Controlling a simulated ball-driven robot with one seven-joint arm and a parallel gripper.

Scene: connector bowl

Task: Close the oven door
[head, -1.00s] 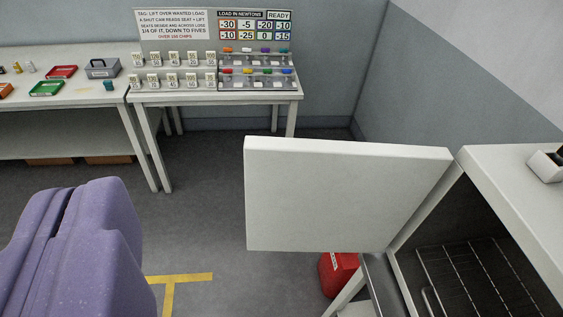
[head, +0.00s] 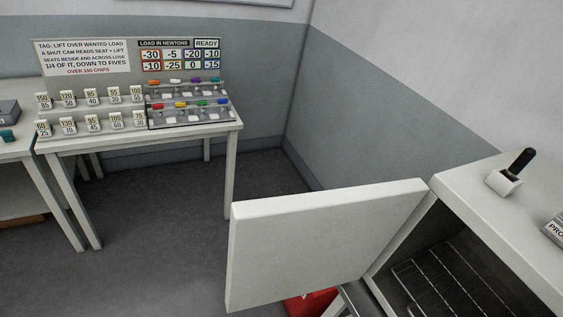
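The oven door (head: 318,245) is a plain white panel. It stands wide open, swung out to the left of the oven, its right edge at the front left edge of the oven body. The white oven (head: 500,205) is at the right, and part of it is cut off by the frame. Its dark inside shows a wire rack (head: 455,278). My gripper is not in the head view.
A black-handled tool in a white holder (head: 505,182) sits on the oven top. A red object (head: 311,302) is below the door. A table (head: 190,143) with tags and coloured connectors stands at the back left. Dark floor (head: 160,240) left of the door is clear.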

